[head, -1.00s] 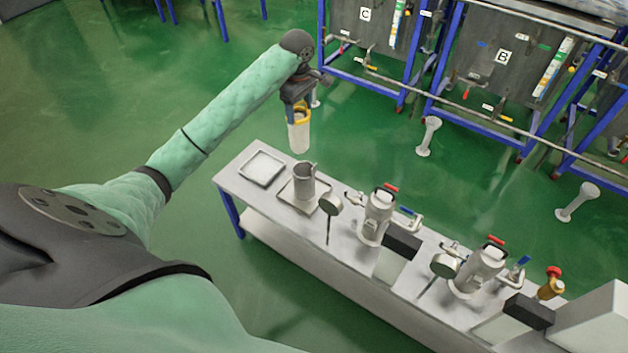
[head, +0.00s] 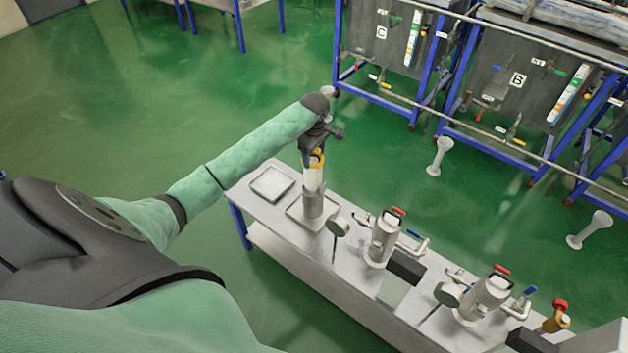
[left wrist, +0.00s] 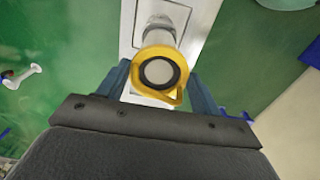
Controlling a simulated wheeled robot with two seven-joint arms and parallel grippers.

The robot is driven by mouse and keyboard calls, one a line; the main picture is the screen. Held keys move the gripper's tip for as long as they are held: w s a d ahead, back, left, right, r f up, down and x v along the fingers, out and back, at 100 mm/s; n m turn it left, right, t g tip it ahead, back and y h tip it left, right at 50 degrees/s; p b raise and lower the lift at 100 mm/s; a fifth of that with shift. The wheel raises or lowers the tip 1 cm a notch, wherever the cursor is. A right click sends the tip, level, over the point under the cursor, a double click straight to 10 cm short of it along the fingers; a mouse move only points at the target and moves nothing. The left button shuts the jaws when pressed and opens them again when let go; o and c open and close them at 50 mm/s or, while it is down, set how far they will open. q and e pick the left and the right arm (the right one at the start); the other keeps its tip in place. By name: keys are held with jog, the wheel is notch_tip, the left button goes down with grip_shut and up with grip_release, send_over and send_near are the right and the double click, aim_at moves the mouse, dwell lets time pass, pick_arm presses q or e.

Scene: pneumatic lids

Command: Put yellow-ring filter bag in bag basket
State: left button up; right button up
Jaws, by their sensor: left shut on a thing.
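The filter bag (head: 313,176) is white with a yellow ring (head: 317,158) at its top. My left gripper (head: 313,153) is shut on the ring and holds the bag upright. The bag basket (head: 312,204) is a grey metal cylinder standing on a tray at the far left part of the bench. The bag hangs directly above the basket, its lower end at the basket's mouth; I cannot tell how far inside it is. In the left wrist view the yellow ring (left wrist: 149,88) sits between the two fingers, with a dark inner circle. My right gripper is not in view.
A flat empty tray (head: 271,184) lies left of the basket on the grey bench (head: 258,207). A round gauge (head: 338,226) stands close to its right. Two filter housings (head: 384,240) with red and blue handles stand further right. Blue-framed tanks stand behind.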

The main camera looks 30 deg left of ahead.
aim_at(314, 183)
pick_arm(q)
notch_tip(314, 183, down, 10)
jog(key=p, duration=0.2)
jog(key=shift+r+p, duration=0.1)
jog(key=shift+p, duration=0.25)
jog(key=shift+f, duration=0.55)
notch_tip(314, 183, down, 3)
jog(key=shift+f+p, duration=0.15)
jog(key=shift+p, duration=0.45)
jog(key=shift+f, duration=0.2)
jog(key=o, duration=1.3)
jog(key=shift+f, duration=0.1)
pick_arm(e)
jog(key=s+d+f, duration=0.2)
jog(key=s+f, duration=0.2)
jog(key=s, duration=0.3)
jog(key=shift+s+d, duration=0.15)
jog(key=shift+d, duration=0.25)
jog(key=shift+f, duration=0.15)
